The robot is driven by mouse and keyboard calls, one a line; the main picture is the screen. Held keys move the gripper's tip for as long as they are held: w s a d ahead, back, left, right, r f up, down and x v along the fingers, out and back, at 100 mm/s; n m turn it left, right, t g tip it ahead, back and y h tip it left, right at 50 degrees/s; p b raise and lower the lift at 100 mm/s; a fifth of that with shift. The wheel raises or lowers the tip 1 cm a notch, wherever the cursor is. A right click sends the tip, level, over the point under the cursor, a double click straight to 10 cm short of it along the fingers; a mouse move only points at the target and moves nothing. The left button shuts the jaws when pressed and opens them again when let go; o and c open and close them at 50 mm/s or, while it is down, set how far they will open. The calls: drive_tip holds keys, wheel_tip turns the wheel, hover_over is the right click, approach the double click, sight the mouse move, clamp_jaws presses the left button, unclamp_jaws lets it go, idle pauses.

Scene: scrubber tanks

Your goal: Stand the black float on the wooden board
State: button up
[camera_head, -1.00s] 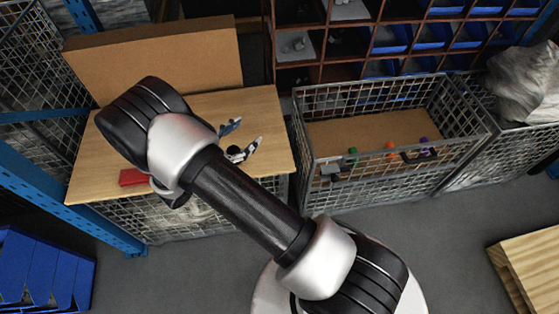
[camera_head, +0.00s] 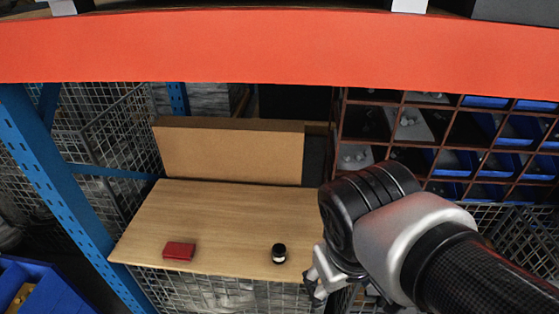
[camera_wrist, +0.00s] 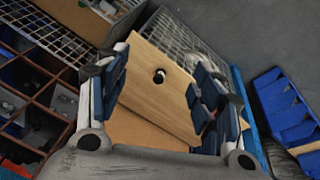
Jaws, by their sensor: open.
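The black float (camera_head: 279,253) is a small black piece with a pale band. It appears upright on the light wooden board (camera_head: 215,215), close to the front edge and right of a red block. The wrist view also shows the float (camera_wrist: 159,76) on the board (camera_wrist: 150,100), in the gap seen between my fingers. My gripper (camera_head: 318,278) is open and empty, to the right of the float and apart from it. My gripper's two spread fingers show in the wrist view (camera_wrist: 160,68).
The red block (camera_head: 179,251) lies at the board's front left. A brown panel (camera_head: 230,155) stands along the back. A blue rack post (camera_head: 62,185) is at left and an orange beam (camera_head: 280,48) crosses above. Compartment shelves (camera_head: 400,125) stand at back right. The board's middle is clear.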

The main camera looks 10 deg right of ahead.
drive_tip(key=shift+s+a+r+m+t+y, duration=0.35)
drive_tip(key=shift+a+r+t+y, duration=0.05)
drive_tip(key=shift+a+t, duration=0.2)
drive_tip(key=shift+s+a+r+m+t+y, duration=0.3)
drive_tip(key=shift+a+r+m+t+y, duration=0.1)
drive_tip(key=shift+a+t, duration=0.15)
